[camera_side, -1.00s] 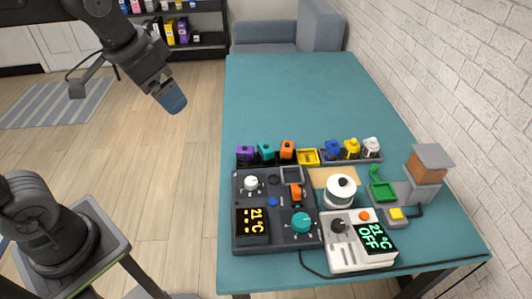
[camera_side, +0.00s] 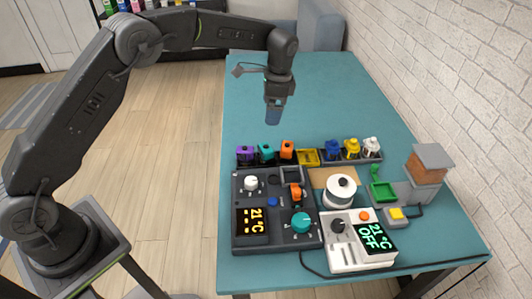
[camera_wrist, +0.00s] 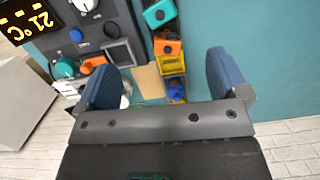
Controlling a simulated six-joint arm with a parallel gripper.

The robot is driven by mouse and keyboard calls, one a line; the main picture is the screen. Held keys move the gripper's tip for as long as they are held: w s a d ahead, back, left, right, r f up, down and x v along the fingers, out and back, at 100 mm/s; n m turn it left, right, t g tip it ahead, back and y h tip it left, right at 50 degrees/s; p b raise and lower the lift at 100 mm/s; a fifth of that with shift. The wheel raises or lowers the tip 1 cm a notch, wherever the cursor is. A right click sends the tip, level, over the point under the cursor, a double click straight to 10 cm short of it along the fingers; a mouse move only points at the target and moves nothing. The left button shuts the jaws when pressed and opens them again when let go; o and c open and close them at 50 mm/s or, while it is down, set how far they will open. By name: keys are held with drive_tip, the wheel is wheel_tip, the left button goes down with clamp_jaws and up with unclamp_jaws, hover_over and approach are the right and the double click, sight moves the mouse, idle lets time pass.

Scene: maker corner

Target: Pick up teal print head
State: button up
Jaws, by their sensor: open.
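The teal print head (camera_side: 266,152) stands in a row of heads at the back of the black control box, between a purple head (camera_side: 245,154) and an orange head (camera_side: 287,149). My gripper (camera_side: 273,115) hangs pointing down above the table, behind and above the row. Its two blue fingers are apart with nothing between them, as the wrist view also shows for my gripper (camera_wrist: 165,82).
A yellow slot tray (camera_side: 307,157) and blue (camera_side: 332,150), yellow (camera_side: 351,148) and white (camera_side: 371,147) heads continue the row. The black control box (camera_side: 274,241), a white spool (camera_side: 341,190) and a white controller (camera_side: 350,255) stand in front. The teal table (camera_side: 295,85) behind is clear.

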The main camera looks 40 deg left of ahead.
drive_tip(key=f, duration=0.1)
hover_over(266, 146)
drive_tip(key=f, duration=0.8)
drive_tip(key=shift+w+f, duration=0.15)
drive_tip(key=shift+w, duration=0.15)
drive_tip(key=shift+s+f, duration=0.15)
drive_tip(key=shift+f, duration=1.2)
drive_tip(key=shift+s+f, duration=0.15)
drive_tip(key=shift+f, duration=1.15)
drive_tip(key=c, duration=1)
